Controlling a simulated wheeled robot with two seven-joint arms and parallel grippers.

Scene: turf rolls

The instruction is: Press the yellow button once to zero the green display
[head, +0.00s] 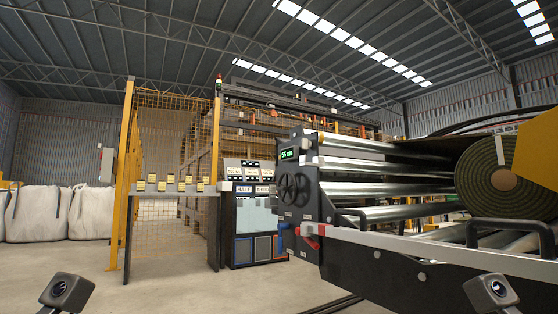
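The green display (288,154) is a small lit readout on the upper dark side panel of the roller machine (300,200). It shows green digits, too small to read surely. I cannot make out a yellow button on the panel. A black handwheel (292,189) sits below the display. My gripper fingers are outside the picture.
A green turf roll (502,178) lies on the machine's rollers at right. Red (310,231) and blue (282,230) handles stick out below the panel. A mesh fence with a yellow post (126,175) and a bin cabinet (255,215) stand left. Open floor lies at front left.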

